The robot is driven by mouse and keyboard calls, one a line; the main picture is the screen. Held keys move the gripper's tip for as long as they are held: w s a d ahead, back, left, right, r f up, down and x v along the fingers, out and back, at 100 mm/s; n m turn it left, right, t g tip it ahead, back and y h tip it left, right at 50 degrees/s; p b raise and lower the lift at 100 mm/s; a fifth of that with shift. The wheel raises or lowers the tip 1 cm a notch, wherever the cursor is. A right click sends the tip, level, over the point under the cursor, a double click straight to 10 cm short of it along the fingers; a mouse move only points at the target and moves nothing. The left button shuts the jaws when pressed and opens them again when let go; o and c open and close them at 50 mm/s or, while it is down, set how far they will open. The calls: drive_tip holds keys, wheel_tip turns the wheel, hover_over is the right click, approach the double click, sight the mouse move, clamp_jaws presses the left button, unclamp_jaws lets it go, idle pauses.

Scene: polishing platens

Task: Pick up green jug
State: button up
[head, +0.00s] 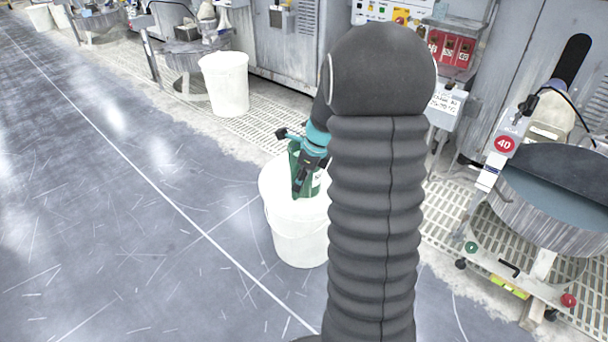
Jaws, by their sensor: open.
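The green jug (316,186) stands on top of a white bucket (297,232) near the middle of the head view. My gripper (299,182) is at the jug, with its dark fingers in front of and beside the jug's upper part. The gripper is open. Part of the jug is hidden behind the gripper and my dark arm, so I cannot tell whether the fingers touch it or where its handle is.
Another white bucket (226,84) stands farther back. A polishing platen (560,205) marked 40 stands at the right, on floor grating. Grey cabinets line the back. The grey floor (110,200) at the left is clear.

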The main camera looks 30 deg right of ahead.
drive_tip(key=b+x, duration=0.1)
drive_tip(key=x, duration=0.3)
drive_tip(key=shift+w+a+f, duration=0.15)
drive_tip(key=shift+a+f, duration=0.05)
drive_tip(key=shift+f, duration=0.15)
clamp_jaws()
drive_tip(key=shift+r, duration=0.1)
